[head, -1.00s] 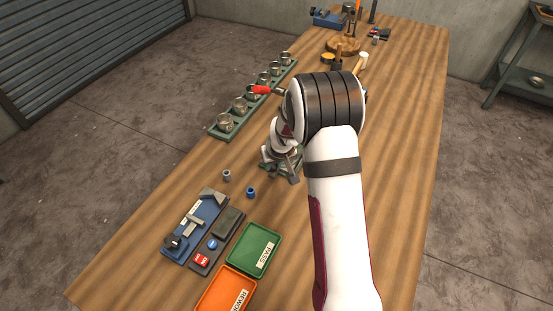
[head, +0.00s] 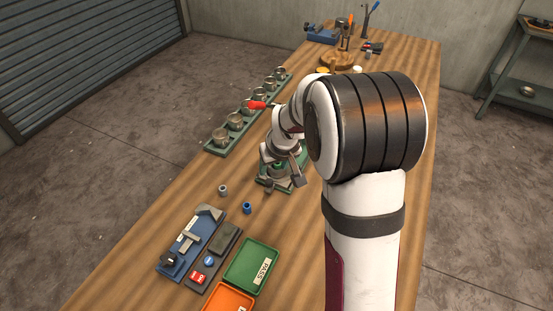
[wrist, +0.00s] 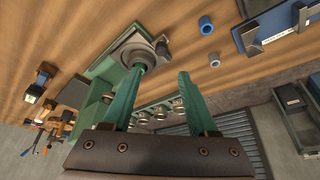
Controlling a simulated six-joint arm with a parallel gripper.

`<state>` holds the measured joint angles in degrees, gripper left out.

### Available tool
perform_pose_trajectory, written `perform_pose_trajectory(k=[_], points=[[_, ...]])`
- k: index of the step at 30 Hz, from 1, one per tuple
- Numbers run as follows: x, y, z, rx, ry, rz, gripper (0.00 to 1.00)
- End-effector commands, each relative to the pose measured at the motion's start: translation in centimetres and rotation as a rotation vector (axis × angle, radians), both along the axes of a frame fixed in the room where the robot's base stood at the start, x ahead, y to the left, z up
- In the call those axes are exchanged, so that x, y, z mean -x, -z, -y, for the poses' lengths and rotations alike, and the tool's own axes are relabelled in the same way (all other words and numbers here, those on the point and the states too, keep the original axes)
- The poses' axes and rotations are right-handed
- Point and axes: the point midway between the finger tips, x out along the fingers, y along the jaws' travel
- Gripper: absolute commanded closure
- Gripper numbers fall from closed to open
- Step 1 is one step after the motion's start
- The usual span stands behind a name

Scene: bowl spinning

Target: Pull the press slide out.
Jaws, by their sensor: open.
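The green press (head: 277,187) stands on the bench, partly hidden by my arm in the head view. The wrist view shows its green body (wrist: 112,72) with a grey plate and round grey part (wrist: 138,48), apparently the slide. My gripper (wrist: 160,73) is open, with nothing between its two green fingers. The left fingertip appears close to the round part; I cannot tell whether they touch. The right finger stands apart from it. In the head view my arm hides the fingers.
A rack of metal bowls (head: 220,140) lies left of the press. In front are a grey cup (head: 223,190), a blue cup (head: 247,208), a blue fixture (head: 190,240), a green PASS tray (head: 238,272) and an orange tray (head: 230,299). Tools stand at the far end.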

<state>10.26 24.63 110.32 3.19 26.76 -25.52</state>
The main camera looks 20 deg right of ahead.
Motion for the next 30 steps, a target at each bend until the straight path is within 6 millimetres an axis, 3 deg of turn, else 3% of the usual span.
perform_pose_trajectory(k=[3,7,23,26,30], points=[[1.1,-2.8,0.0,0.001,0.001,0.003,0.41],[1.8,-4.5,0.0,0.001,0.001,0.001,0.41],[2.5,-5.2,-0.2,-0.005,0.005,-0.005,0.41],[6.6,-6.8,-2.4,-0.057,0.056,-0.058,0.41],[18.0,-8.9,-6.8,-0.166,0.212,-0.222,0.41]])
